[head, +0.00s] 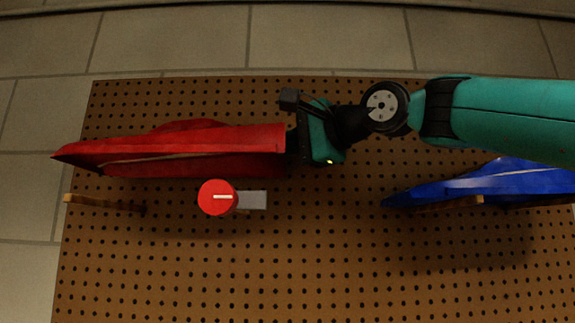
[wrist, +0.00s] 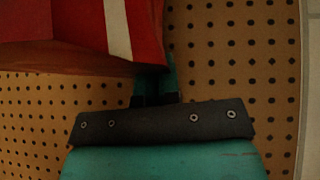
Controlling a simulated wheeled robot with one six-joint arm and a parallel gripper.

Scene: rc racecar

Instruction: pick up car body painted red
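The red car body (head: 215,150) is at the left in the head view, its pointed end to the left and its blunt end at my gripper. My gripper (head: 294,148) is at the blunt right end and appears shut on it. In the wrist view, the red body (wrist: 75,25) with a white stripe fills the top left. My gripper's fingers (wrist: 160,83) are close together at its edge, partly hidden behind it. The body appears raised, clear of a small wooden piece (head: 105,205) below it in the head view.
A brown pegboard (head: 300,280) lies under everything, its front middle clear. A red round knob (head: 217,197) with a grey block (head: 252,200) stands just below the red body. A blue car body (head: 500,185) is at the right, below my arm. Grey tiles (head: 170,40) surround the board.

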